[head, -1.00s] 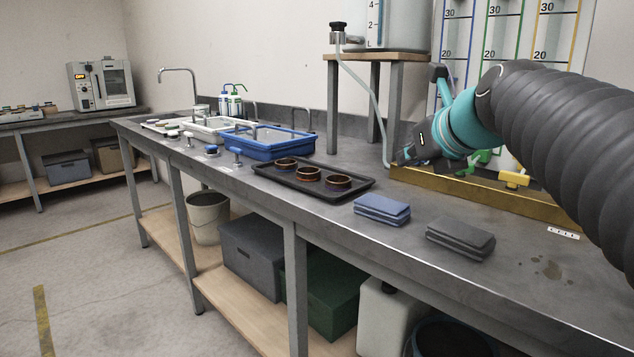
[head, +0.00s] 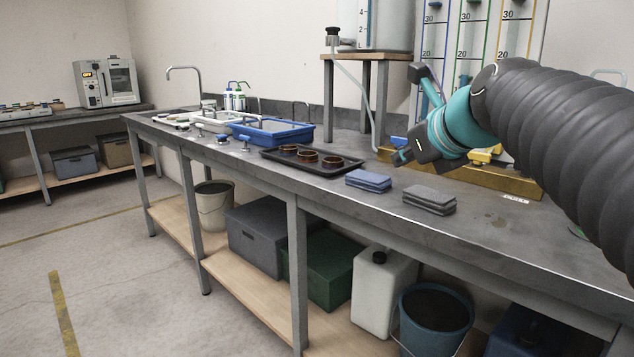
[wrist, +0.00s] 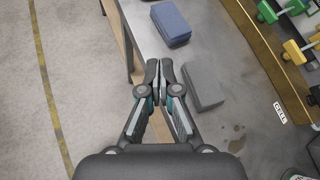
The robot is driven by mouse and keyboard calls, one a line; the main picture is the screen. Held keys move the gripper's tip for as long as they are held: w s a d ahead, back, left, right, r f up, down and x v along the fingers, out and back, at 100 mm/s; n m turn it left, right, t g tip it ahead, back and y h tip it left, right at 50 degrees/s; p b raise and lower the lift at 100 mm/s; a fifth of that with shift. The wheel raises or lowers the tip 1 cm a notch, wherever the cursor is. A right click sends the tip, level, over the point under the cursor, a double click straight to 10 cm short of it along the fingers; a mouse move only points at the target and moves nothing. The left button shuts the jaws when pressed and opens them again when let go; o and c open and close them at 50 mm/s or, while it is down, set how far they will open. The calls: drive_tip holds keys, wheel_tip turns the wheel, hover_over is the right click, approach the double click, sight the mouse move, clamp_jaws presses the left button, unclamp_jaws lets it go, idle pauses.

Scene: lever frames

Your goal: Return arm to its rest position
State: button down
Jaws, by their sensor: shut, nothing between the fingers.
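My arm comes in from the right in the head view, and my gripper (head: 399,158) hangs over the grey bench (head: 480,229), beside the brass-coloured frame (head: 511,182). In the wrist view my gripper (wrist: 165,72) points down with its fingertips together and nothing between them. It is over the bench's front edge, left of the dark grey stack of cloths or pads (wrist: 204,85) and below the blue stack (wrist: 171,23). It appears apart from both stacks. In the head view the blue stack (head: 368,181) and the grey stack (head: 430,199) lie on the bench front.
A black tray (head: 268,154) with several brown rings and a blue basin (head: 270,133) stand farther left. A wooden stand (head: 327,97) holds a clear tank behind. The frame bears green and yellow levers (wrist: 292,50). The floor (head: 110,260) left of the bench is clear.

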drive_tip(key=s+f+n+g+h, duration=0.1)
drive_tip(key=s+f+n+g, duration=0.2)
drive_tip(key=s+f+n, duration=0.8)
drive_tip(key=s+d+f+n+g+h, duration=0.1)
drive_tip(key=s+f+n+g+h, duration=0.1)
drive_tip(key=s+f+n, duration=0.9)
wheel_tip(320, 180, down, 6)
drive_tip(key=n+g, duration=0.1)
drive_tip(key=n, duration=0.7)
drive_tip(key=shift+s+d, duration=0.2)
drive_tip(key=shift+d, duration=0.05)
